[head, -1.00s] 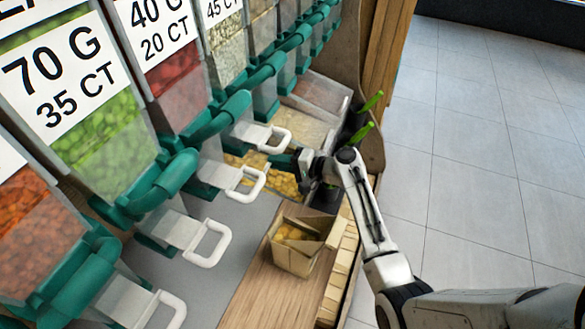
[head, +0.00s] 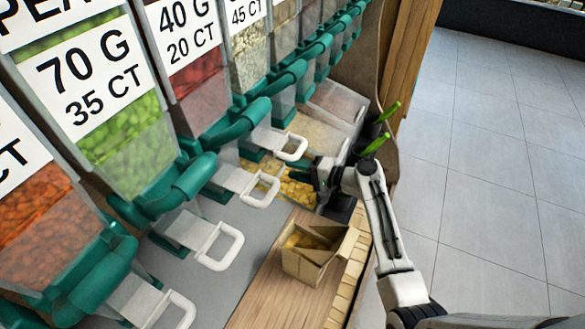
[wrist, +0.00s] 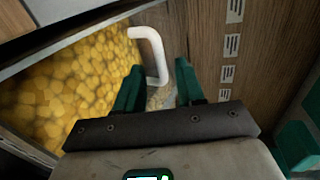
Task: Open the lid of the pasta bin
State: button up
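The pasta bin (head: 297,192) sits low under the dispensers in the head view, with yellow pieces showing in it. In the wrist view, the yellow pieces (wrist: 65,85) fill the left side, and a white curved handle (wrist: 150,50) stands at the bin's right edge. My gripper (head: 318,172) is over the bin's right part. In the wrist view, my gripper (wrist: 160,70) has its two green fingers apart, with the lower end of the white handle showing between them. Whether they touch the handle cannot be told. Whether the lid is shut is unclear.
Dispensers with teal spouts (head: 200,175) and white pull handles (head: 225,250) line the left. An open carton (head: 315,255) stands on the wooden counter (head: 262,300) in front of the bin. Green-handled tools (head: 377,145) stand behind my arm. Tiled floor lies right.

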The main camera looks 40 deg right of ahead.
jog(key=v, duration=0.9)
jog(key=shift+s, duration=0.15)
